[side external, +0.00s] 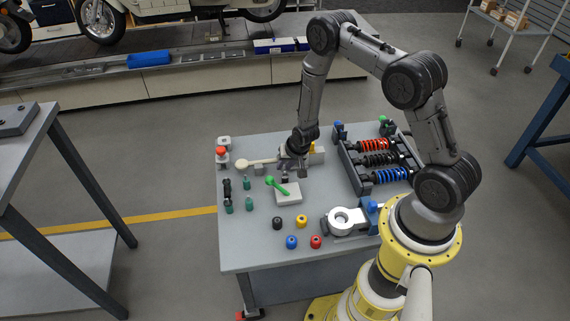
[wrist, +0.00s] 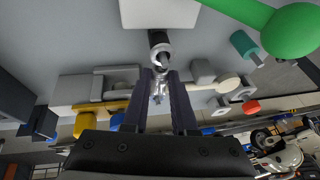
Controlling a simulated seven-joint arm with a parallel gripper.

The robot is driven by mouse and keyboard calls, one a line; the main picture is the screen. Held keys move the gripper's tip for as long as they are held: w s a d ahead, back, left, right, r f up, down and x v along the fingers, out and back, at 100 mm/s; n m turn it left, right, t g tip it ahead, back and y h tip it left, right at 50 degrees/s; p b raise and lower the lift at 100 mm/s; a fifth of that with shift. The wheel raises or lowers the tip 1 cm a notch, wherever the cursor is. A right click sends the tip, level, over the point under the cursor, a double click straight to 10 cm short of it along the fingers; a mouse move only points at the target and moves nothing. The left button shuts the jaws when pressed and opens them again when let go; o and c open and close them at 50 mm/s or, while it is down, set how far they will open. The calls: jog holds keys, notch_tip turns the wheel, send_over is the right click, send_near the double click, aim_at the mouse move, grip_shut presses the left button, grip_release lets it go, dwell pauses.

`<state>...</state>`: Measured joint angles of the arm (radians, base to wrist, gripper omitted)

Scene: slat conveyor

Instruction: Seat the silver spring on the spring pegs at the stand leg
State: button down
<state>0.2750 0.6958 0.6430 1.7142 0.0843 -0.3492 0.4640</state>
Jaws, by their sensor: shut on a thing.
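My gripper (wrist: 160,82) points down over the left-middle of the table, near the stand-leg fixture; it also shows in the side view (side external: 298,172). Its two dark fingers are shut on a small silver spring (wrist: 159,90), which sits between the fingertips. A short dark cylinder with a pale rim (wrist: 158,44) is just beyond the tips; I cannot tell whether the spring touches it. The cream stand leg (side external: 257,162) with a round end lies left of the gripper, beside grey blocks. The spring pegs are too small or hidden to make out.
A green-handled lever (side external: 278,186) lies over a white block (side external: 289,196) close by. Green pegs (side external: 247,184) and a red-topped post (side external: 221,153) stand left. A rack of shock absorbers (side external: 350,165) stands right.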

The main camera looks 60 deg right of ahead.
jog(key=c, duration=0.6)
grip_release()
jog(key=shift+r, duration=0.1)
jog(key=v, duration=1.3)
jog(key=shift+s+r, duration=0.2)
jog(key=shift+r, duration=0.05)
